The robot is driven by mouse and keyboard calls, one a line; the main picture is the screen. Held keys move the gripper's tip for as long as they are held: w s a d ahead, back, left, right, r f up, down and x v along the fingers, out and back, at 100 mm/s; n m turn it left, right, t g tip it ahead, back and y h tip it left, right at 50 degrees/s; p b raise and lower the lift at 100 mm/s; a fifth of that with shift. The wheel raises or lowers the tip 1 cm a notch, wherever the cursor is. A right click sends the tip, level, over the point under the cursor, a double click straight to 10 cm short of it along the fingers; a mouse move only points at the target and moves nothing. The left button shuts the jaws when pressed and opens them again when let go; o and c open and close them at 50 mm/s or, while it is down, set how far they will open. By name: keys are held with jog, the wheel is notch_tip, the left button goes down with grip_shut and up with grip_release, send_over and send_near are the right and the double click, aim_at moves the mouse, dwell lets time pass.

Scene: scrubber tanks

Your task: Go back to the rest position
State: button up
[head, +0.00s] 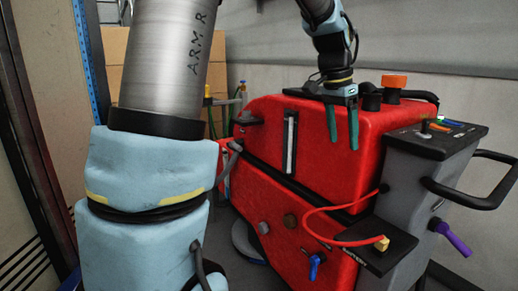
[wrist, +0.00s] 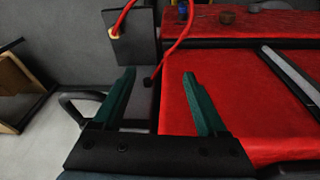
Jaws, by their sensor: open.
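My gripper (head: 343,125) is in the head view with its two green fingers pointing down, in front of the red scrubber tank (head: 262,190). The fingers are apart and nothing is between them. In the wrist view my gripper (wrist: 158,90) is also open and empty, with the red tank (wrist: 245,105) beyond and beneath the fingers. Whether a fingertip touches the tank cannot be told. My arm's thick links fill the left of the head view and hide part of the background.
The scrubber has an orange cap (head: 394,81), a black handle (head: 475,196), a purple lever (head: 453,238), a blue valve (head: 314,266) and a red hose (head: 318,225) ending at a yellow plug (head: 381,243). Cardboard boxes (head: 115,47) stand behind on the left. Grey floor (wrist: 55,125) shows left of the machine.

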jog(key=s+a+f+n, duration=0.3)
jog(key=a+f+n, duration=0.1)
jog(key=a, duration=0.5)
jog(key=s+a+f+n+y+p, duration=0.1)
jog(key=s+a+f+n, duration=0.2)
jog(key=a, duration=0.6)
jog(key=s+a+f+n+t+y+p, duration=0.1)
jog(key=s+a+f+n, duration=0.2)
jog(key=a+f+n, duration=0.2)
jog(key=a+f, duration=0.1)
jog(key=a, duration=0.2)
jog(key=shift+a+f, duration=0.15)
jog(key=shift+a, duration=0.25)
